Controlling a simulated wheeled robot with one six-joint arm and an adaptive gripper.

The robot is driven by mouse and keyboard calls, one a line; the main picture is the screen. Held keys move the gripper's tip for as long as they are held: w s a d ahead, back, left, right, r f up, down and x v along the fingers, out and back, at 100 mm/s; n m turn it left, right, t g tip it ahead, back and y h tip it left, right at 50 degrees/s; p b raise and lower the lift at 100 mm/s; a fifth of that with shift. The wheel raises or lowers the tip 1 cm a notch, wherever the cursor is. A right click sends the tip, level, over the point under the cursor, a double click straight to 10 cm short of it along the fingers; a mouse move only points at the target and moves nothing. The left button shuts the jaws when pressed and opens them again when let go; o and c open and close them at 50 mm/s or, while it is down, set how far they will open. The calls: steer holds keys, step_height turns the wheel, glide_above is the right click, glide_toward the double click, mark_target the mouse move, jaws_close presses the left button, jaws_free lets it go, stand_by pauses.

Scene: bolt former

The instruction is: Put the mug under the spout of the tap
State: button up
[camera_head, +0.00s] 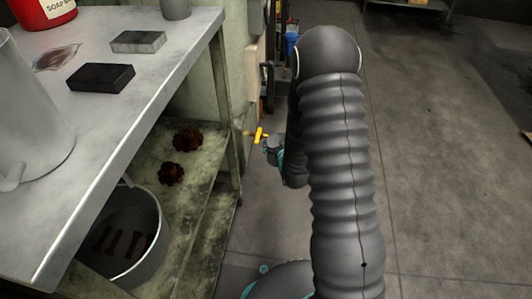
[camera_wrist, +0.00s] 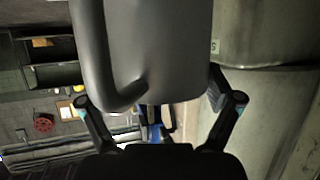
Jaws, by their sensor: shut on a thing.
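In the wrist view a grey mug (camera_wrist: 165,45) fills the upper middle, its handle (camera_wrist: 90,60) on the left side. My gripper (camera_wrist: 160,98) is shut on the mug, with a finger linkage showing on each side. In the head view my arm reaches away past the table, and I cannot make out the mug there. A small yellow lever (camera_head: 259,134) shows beside the end of my arm; it may belong to the tap. I cannot make out the spout in either view.
The table (camera_head: 150,95) at left carries a dark block (camera_head: 101,77), a grey block (camera_head: 138,41), a red soap container (camera_head: 45,10) and a large pale vessel (camera_head: 30,115). A bucket (camera_head: 150,215) stands below. A large grey-green rounded surface (camera_wrist: 265,35) is close at right.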

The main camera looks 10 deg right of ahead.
steer(key=shift+n+y, duration=0.4)
steer(key=shift+y, duration=0.1)
steer(key=f, duration=0.3)
steer(key=w+d+f, duration=0.1)
steer(key=f, duration=0.1)
steer(key=w+f+b, duration=0.1)
steer(key=f, duration=0.2)
steer(key=shift+w+d+f, duration=0.15)
steer(key=shift+d+f, duration=0.15)
steer(key=shift+d, duration=0.05)
step_height(320, 180, down, 13)
steer(key=d+n+y+b, duration=0.1)
steer(key=d+y+b, duration=0.1)
steer(key=w+a, duration=0.1)
steer(key=w, duration=0.4)
steer(key=w+a+f+b, duration=0.1)
steer(key=w, duration=0.5)
steer(key=w+a, duration=0.2)
steer(key=w, duration=0.3)
steer(key=shift+w+f+b, duration=0.25)
steer(key=shift+w+b, duration=0.05)
steer(key=shift+w, duration=0.1)
steer(key=shift+f, duration=0.2)
steer(key=o, duration=1.4)
steer(key=shift+f, duration=0.15)
